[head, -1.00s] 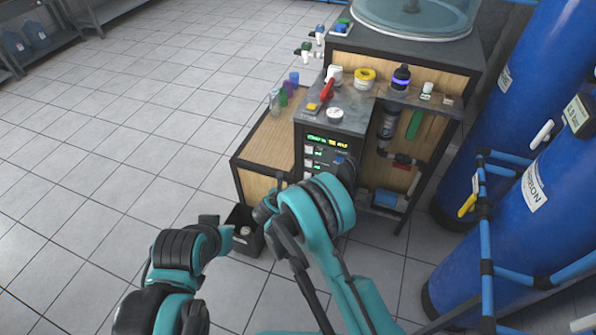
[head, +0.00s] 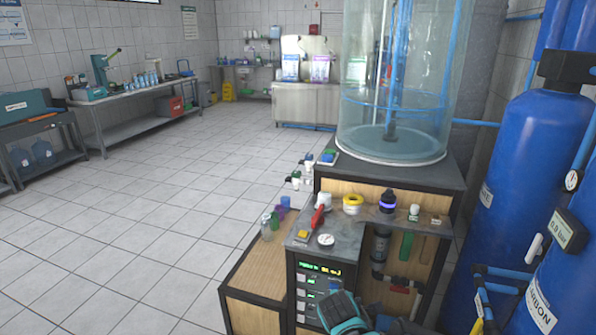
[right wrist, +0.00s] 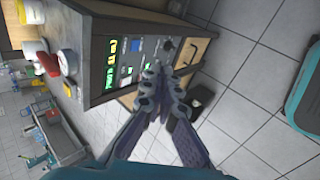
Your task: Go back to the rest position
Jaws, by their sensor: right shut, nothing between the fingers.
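My right gripper (right wrist: 160,88) shows in the right wrist view with its fingers together and nothing between them. It is in front of the osmosis rack's control panel (right wrist: 122,62), close to the panel in the picture; I cannot tell whether it touches. In the head view only a teal and black part of my arm shows at the bottom edge, overlapping the lower right of the control panel (head: 311,290). The right fingers are not visible there. My left gripper is not in view.
The rack's top (head: 335,220) carries a red-handled part, a gauge (head: 326,240), a yellow roll (head: 352,204) and small bottles. A glass tank (head: 395,110) stands behind. Blue tanks (head: 525,190) and pipes crowd the right. The tiled floor (head: 120,240) at left is clear.

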